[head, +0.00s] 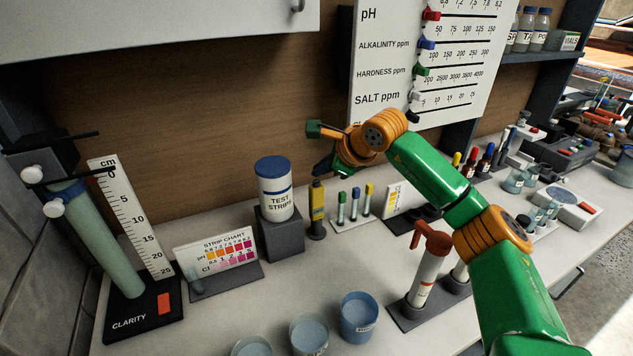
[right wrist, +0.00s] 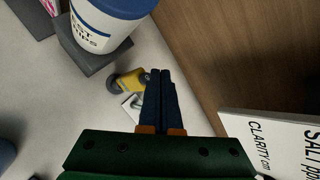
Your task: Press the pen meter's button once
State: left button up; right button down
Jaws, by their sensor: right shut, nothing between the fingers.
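The pen meter (head: 317,208) is a slim yellow body standing upright in a dark round base on the counter, right of the test strips tub. In the right wrist view the yellow pen meter (right wrist: 131,82) lies just left of my fingertips, partly hidden by them. A small greyish spot shows near its upper end; I cannot tell for sure that it is the button. My right gripper (head: 321,170) is shut and empty, with its dark fingers pointing down just above the meter; they also show in the wrist view (right wrist: 160,76). I cannot tell whether they touch it. My left gripper is not in view.
The test strips tub (head: 275,190) stands on a grey block (head: 281,235) close left of the meter. A rack of small vials (head: 354,208) is close right. The wall chart (head: 395,75) hangs behind my arm. Blue cups (head: 358,318) stand at the front.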

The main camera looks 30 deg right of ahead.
jog(key=shift+f, duration=0.3)
jog(key=shift+f+b, duration=0.5)
dwell(0.5)
jog(key=shift+r+p, duration=0.85)
jog(key=shift+r, duration=0.05)
notch_tip(320, 180, up, 5)
jog(key=p, duration=0.5)
send_over(321, 187)
jog(key=shift+a, duration=0.1)
dwell(0.5)
